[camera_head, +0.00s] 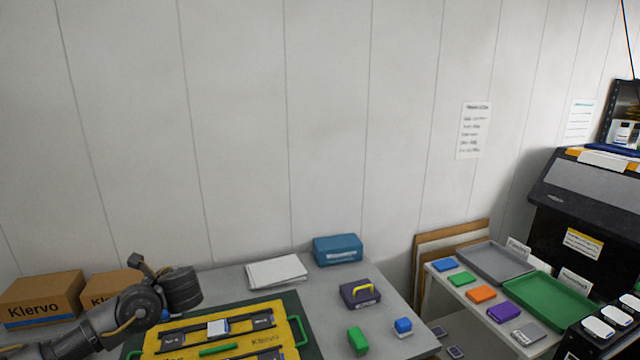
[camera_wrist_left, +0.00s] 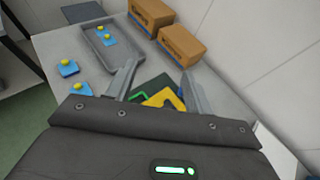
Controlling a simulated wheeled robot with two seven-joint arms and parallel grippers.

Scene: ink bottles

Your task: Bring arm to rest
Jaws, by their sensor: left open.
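My left arm (camera_head: 145,302) comes in from the lower left in the head view, bent above the grey table (camera_head: 225,283). Its fingers cannot be made out there. In the left wrist view my left gripper (camera_wrist_left: 158,70) is open, with two grey fingers spread apart and nothing between them. Beyond the fingers show part of the dark green mat and a yellow piece (camera_wrist_left: 163,98) on the table. My right arm and gripper are in neither view.
A yellow Klervo board (camera_head: 215,340) lies on the mat close to my arm. Cardboard boxes (camera_head: 42,300) stand at the left. A blue case (camera_head: 338,249) and purple case (camera_head: 360,294) stand farther right. A grey tray (camera_wrist_left: 108,45) holds blue pieces with yellow knobs.

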